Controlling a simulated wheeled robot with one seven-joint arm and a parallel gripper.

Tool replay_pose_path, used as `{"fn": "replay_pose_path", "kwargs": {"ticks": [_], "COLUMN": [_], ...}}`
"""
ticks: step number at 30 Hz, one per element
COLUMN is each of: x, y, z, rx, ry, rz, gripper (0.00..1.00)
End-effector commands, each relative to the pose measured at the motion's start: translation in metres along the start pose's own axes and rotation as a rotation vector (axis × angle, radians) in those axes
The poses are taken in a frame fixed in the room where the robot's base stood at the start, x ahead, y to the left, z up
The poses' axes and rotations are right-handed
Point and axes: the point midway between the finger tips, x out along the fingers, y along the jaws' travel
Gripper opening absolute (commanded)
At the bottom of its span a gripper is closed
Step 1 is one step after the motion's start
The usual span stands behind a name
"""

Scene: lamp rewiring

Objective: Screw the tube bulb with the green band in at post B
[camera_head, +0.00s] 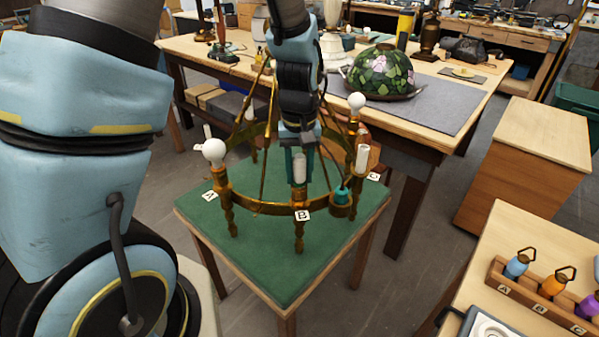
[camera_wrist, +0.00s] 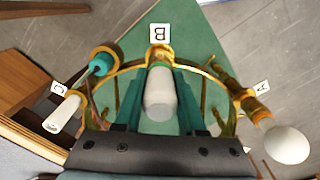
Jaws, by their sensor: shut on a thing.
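My gripper (camera_head: 299,180) points down at post B (camera_head: 299,198) on the near side of the brass ring lamp. Its teal fingers are shut on a white tube bulb (camera_head: 299,166), which shows upright just above the post. In the wrist view the bulb (camera_wrist: 159,92) lies between both fingers, its far end at the brass cup of post B (camera_wrist: 160,54). I cannot tell how deep the bulb sits in the cup. The label B (camera_head: 302,215) is below the post.
Post A carries a round bulb (camera_head: 214,152), and post C a white tube bulb (camera_head: 362,159). A teal piece (camera_head: 342,194) sits on the ring between B and C. The lamp stands on a green-topped table (camera_head: 262,266). A rack (camera_head: 536,303) of several bottles is at right.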

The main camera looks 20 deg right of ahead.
Motion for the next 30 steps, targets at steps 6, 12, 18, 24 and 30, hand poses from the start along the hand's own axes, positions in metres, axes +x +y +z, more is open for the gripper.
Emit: {"fn": "replay_pose_path", "kwargs": {"ticks": [6, 12, 18, 24, 30], "x": [-0.0005, 0.0001, 0.0004, -0.0014, -0.0031], "y": [-0.0005, -0.0004, -0.0002, -0.0008, -0.0012], "z": [-0.0008, -0.0007, -0.0006, -0.0007, -0.0009], "rx": [0.397, 0.559, 0.561, 0.713, 1.099], "ry": [0.001, 0.001, 0.002, 0.0, 0.0], "rz": [0.002, 0.001, 0.001, 0.001, 0.002], "gripper": [0.0, 0.0, 0.0, 0.0, 0.0]}}
